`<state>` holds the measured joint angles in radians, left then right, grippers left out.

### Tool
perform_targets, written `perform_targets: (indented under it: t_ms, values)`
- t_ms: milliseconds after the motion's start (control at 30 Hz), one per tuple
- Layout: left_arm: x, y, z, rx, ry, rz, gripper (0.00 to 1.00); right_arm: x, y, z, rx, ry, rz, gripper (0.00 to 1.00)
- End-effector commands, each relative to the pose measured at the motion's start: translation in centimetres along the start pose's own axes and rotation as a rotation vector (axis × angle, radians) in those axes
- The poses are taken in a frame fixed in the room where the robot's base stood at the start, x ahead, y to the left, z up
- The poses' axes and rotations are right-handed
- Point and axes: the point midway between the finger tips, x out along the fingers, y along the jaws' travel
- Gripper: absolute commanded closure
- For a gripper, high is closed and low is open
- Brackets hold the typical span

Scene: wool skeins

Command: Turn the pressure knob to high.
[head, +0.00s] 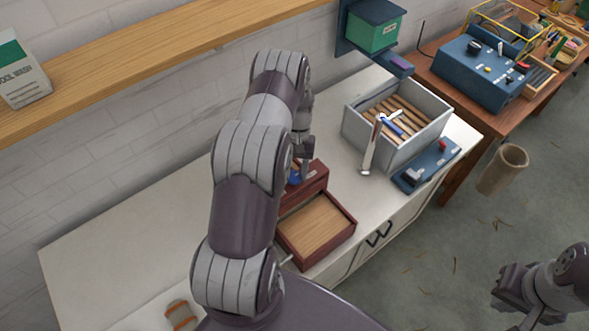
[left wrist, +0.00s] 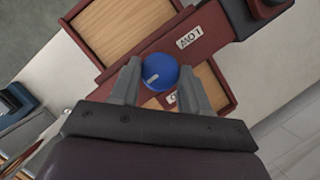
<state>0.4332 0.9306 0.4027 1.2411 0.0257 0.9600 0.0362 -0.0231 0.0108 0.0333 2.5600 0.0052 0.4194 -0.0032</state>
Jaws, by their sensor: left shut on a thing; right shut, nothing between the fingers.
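The blue pressure knob (left wrist: 160,70) is on a dark red box (head: 306,186). In the left wrist view it sits between the fingers of my left gripper (left wrist: 156,80), which is shut on it. A pale mark on the knob points to the lower left there. A LOW label (left wrist: 190,38) shows upside down to the upper right of the knob; a second label (left wrist: 171,98) below it is partly covered by a finger. In the head view my left gripper (head: 299,172) is at the box, partly behind my arm. My right gripper (head: 508,298) is shut and empty, far from the box.
A grey crate (head: 402,153) with wooden slats and a blue device (head: 427,165) stand to the right.

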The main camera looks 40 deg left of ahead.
Motion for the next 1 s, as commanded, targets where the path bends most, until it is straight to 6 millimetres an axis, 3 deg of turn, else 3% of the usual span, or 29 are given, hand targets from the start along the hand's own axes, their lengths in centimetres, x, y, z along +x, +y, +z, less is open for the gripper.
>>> perform_targets:
  t_ms: [267,300,333,367,667,767,900,1000]
  values:
    - [-0.4,0.0,-0.2,0.001,0.010,0.000,0.84,-0.1,0.0,0.0,0.000,0.000,0.000,1.00]
    - [-0.4,0.0,-0.2,0.001,0.010,0.000,0.41,-0.1,0.0,0.0,0.000,0.000,0.000,1.00]
    - [-0.4,0.0,-0.2,0.001,0.009,0.000,0.31,-0.1,0.0,0.0,0.000,0.000,0.000,1.00]
    - [-0.3,0.0,-0.2,0.001,0.008,0.000,0.29,-0.1,0.0,0.0,0.000,0.000,0.000,1.00]
    - [-0.3,0.0,0.0,0.000,0.003,0.000,0.29,-0.1,0.0,0.0,0.000,0.000,0.000,1.00]
    - [-1.4,0.0,0.4,0.000,0.004,0.000,0.29,-0.5,0.0,-0.1,0.000,0.000,0.000,1.00]
    - [-5.0,0.0,1.8,0.001,0.007,0.000,0.29,-2.6,0.0,-0.3,0.000,0.000,0.000,1.00]
    - [-5.2,2.8,2.9,0.005,0.007,-0.001,0.29,-1.5,0.0,-0.2,0.000,0.000,0.000,1.00]
